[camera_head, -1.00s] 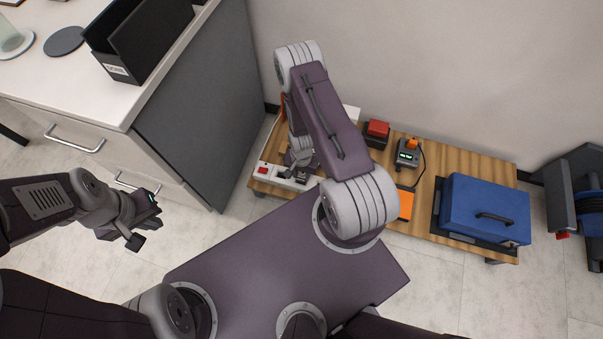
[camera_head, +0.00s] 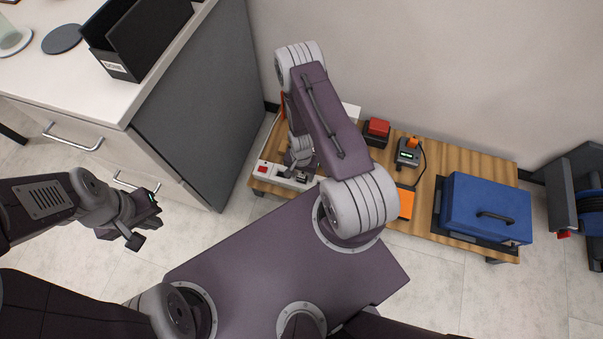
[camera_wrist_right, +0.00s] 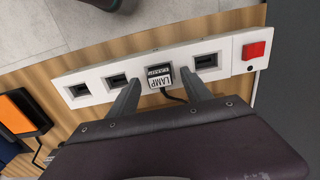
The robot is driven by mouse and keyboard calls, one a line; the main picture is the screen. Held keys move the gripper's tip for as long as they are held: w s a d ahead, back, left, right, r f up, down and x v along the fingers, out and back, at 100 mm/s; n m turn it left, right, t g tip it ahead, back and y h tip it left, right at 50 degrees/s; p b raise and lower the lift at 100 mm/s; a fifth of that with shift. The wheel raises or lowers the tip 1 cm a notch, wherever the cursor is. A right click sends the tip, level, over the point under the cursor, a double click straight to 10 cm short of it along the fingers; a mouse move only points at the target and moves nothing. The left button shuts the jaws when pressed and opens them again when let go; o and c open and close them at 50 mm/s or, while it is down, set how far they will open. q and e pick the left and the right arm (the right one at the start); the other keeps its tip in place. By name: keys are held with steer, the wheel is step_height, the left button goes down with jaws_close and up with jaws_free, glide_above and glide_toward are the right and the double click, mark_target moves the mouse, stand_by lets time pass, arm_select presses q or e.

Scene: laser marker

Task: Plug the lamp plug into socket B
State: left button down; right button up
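The white power strip (camera_head: 274,178) lies along the left front of the low wooden bench; it also shows in the right wrist view (camera_wrist_right: 232,67). The lamp plug (camera_wrist_right: 158,77), with a white "LAMP" label and a dark cord, stands at the strip between free sockets. It covers the place under it, so how deep it sits cannot be told. No socket letters are readable. My right gripper (camera_wrist_right: 160,92) is open, one finger on each side of the plug, with gaps between. In the head view my right gripper (camera_head: 301,172) is over the strip. My left gripper (camera_head: 146,219) is open and empty, beside the cabinet.
A red switch (camera_wrist_right: 254,50) sits at the strip's end. On the bench are a red-topped box (camera_head: 376,132), a small device with a display (camera_head: 408,152), an orange pad (camera_head: 405,204) and a blue case (camera_head: 487,208). A grey cabinet side (camera_head: 205,105) stands to the left.

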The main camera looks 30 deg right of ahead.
step_height(320, 180, up, 9)
steer(key=p, duration=0.5)
step_height(320, 180, up, 6)
steer(key=p, duration=0.6)
glide_above(302, 176)
steer(key=shift+w, duration=0.1)
